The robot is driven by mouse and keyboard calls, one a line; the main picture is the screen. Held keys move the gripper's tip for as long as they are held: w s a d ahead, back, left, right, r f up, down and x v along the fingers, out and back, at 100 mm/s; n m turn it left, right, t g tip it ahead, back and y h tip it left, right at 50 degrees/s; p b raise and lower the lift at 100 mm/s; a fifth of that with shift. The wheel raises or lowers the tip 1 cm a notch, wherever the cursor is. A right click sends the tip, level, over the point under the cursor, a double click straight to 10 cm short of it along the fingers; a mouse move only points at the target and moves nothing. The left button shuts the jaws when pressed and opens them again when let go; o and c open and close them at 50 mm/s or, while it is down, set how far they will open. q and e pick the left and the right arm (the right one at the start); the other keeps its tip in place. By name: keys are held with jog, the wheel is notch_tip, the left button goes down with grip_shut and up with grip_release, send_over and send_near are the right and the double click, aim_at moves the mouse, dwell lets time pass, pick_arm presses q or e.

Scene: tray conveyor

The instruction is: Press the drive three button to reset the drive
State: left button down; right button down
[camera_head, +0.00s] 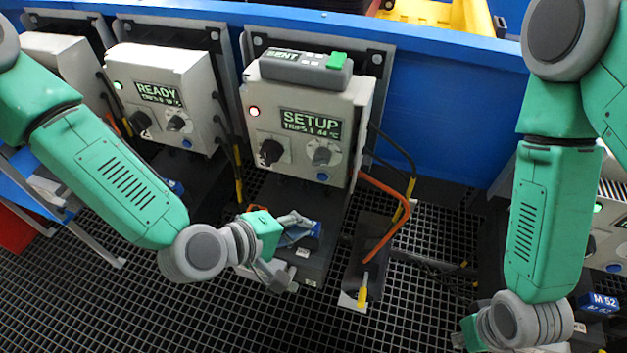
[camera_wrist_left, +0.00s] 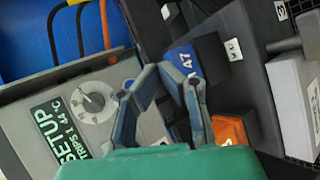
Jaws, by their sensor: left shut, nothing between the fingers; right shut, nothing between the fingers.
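My left gripper (camera_head: 298,246) is shut and empty, below and in front of the SETUP box. In the left wrist view its fingers (camera_wrist_left: 164,74) cover part of the SETUP box (camera_wrist_left: 50,95). My right gripper (camera_head: 468,338) is cut off at the bottom edge, with nothing seen in it.
A grey device with a green key (camera_head: 305,68) lies on the SETUP box. Orange cable (camera_head: 385,210) loops right of it. A blue block marked 47 (camera_wrist_left: 184,62) is beyond my left fingers. A block marked M 52 (camera_head: 600,302) is lower right. Dark grating (camera_head: 200,310) covers the floor.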

aim_at(322, 177)
pick_arm(q)
jog(key=shift+a, duration=0.2)
jog(key=w+d+b, duration=0.1)
jog(key=w+d, duration=0.2)
jog(key=w, duration=0.5)
jog(key=shift+w+d+b, duration=0.2)
jog(key=shift+d+b, duration=0.05)
jog(key=shift+b, duration=0.1)
jog(key=shift+a, duration=0.15)
dwell(0.4)
dwell(0.8)
jog(key=shift+w, duration=0.35)
